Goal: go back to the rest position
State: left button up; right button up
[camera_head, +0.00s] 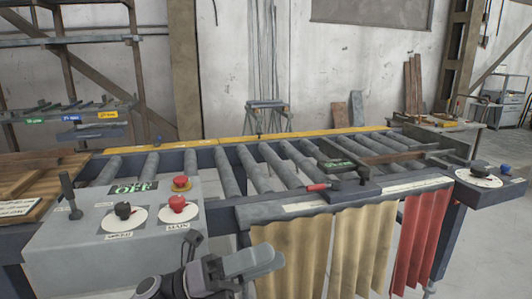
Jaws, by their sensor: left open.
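My left gripper (266,263) shows at the bottom middle of the head view, with grey fingers pointing right. It is open, and I see nothing between its fingers. It appears in front of the cream curtain (330,250) and to the right of the grey control box (60,262). I cannot tell how far it is from either. My right gripper is not in view.
The control box carries a black lever (68,192), a black knob (123,210), and a red button (177,203). Behind it runs a roller conveyor (228,172). A red curtain (418,235) hangs at right. Concrete floor (500,235) is clear at far right.

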pick_arm(q)
jog(key=a+f+n+t+y, duration=0.5)
jog(key=f+n+t+y, duration=0.25)
jog(key=n, duration=0.65)
jog(key=a+f+n+t+y, duration=0.55)
jog(key=f+n+t, duration=0.3)
jog(key=n, duration=0.45)
jog(key=s+a+f+n+g+y, duration=0.3)
jog(key=s+f+n, duration=0.3)
jog(key=s+f, duration=0.2)
jog(key=s+a+f+n+g+y, duration=0.4)
jog(key=s+a+f+n, duration=0.2)
jog(key=s+f, duration=0.2)
notch_tip(320, 180, down, 2)
jog(key=shift+f+n+y, duration=0.2)
jog(key=shift+n+y, duration=0.1)
jog(key=shift+s, duration=0.1)
